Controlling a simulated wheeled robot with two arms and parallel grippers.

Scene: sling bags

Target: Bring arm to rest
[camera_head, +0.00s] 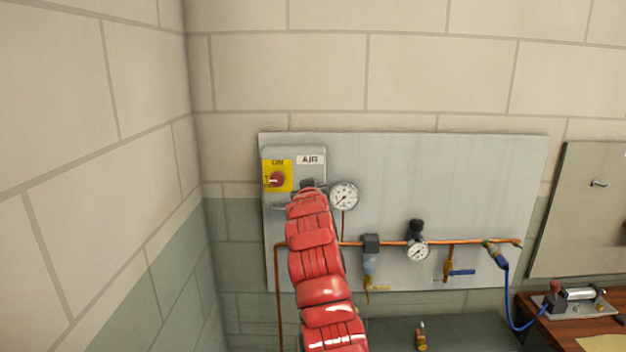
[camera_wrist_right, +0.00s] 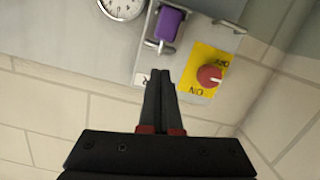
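My right arm comes up from the bottom in the head view. Its dark gripper (camera_head: 308,185) is in front of the grey AIR box (camera_head: 309,172), partly hidden by my arm. In the right wrist view the gripper (camera_wrist_right: 163,75) has its black fingers together, with nothing seen between them. A red knob on a yellow plate (camera_wrist_right: 209,76) shows beside the fingertips; the knob (camera_head: 277,180) is also left of my gripper in the head view. A purple block (camera_wrist_right: 171,24) with a metal bar lies beyond the fingertips. My left gripper is not in view.
A grey panel (camera_head: 480,180) carries a gauge (camera_head: 344,195), copper pipe (camera_head: 390,243), a regulator gauge (camera_head: 417,250) and a blue-handled valve (camera_head: 461,272). A blue hose (camera_head: 507,295) drops toward the wooden bench (camera_head: 570,330) at lower right. A block wall stands close on the left.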

